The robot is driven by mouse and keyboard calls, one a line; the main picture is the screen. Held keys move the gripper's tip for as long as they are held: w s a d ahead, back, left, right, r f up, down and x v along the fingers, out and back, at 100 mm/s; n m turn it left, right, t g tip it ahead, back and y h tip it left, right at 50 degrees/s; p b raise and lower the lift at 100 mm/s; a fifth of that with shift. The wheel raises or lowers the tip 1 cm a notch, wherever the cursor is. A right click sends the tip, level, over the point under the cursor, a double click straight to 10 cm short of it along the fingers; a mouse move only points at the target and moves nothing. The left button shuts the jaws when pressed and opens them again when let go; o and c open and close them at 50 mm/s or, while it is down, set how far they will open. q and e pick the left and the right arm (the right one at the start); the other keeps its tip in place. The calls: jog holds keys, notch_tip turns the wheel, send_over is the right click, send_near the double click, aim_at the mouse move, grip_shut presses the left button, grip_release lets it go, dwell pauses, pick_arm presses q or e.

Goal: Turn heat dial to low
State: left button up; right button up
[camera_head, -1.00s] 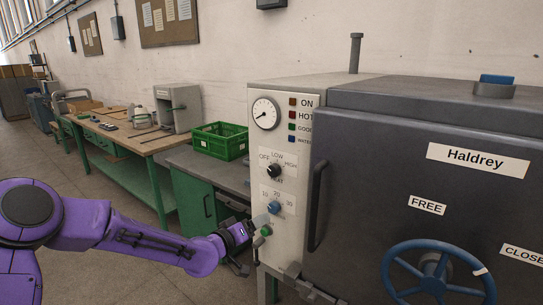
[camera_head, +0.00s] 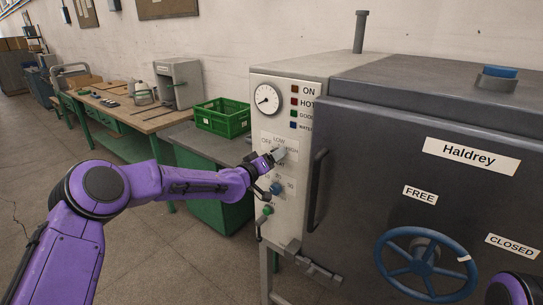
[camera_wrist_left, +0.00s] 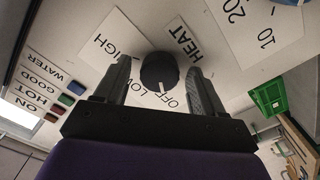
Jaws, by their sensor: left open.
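The heat dial (camera_wrist_left: 159,70) is a round black knob on the pale control panel (camera_head: 293,215), with OFF, LOW and HIGH printed around it. In the wrist view it lies between the two fingers of my left gripper (camera_head: 276,156), which is open with a gap on either side of the knob. In the head view the gripper is in front of the panel and covers the dial and part of its label. My right gripper is out of view; a purple part of mine shows at the lower right.
Below the heat dial are a blue dial (camera_head: 276,188) and a green button (camera_head: 268,210). A dark door handle (camera_head: 317,188) stands close to the right, with a blue handwheel (camera_head: 428,262) beyond. A green crate (camera_head: 222,118) sits on the bench to the left.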

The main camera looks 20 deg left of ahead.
pick_arm(q)
jog(key=c, duration=1.1)
jog(key=shift+o, duration=0.2)
jog(key=shift+f, duration=0.1)
jog(key=shift+m+b, duration=4.8)
jog(key=shift+m, duration=1)
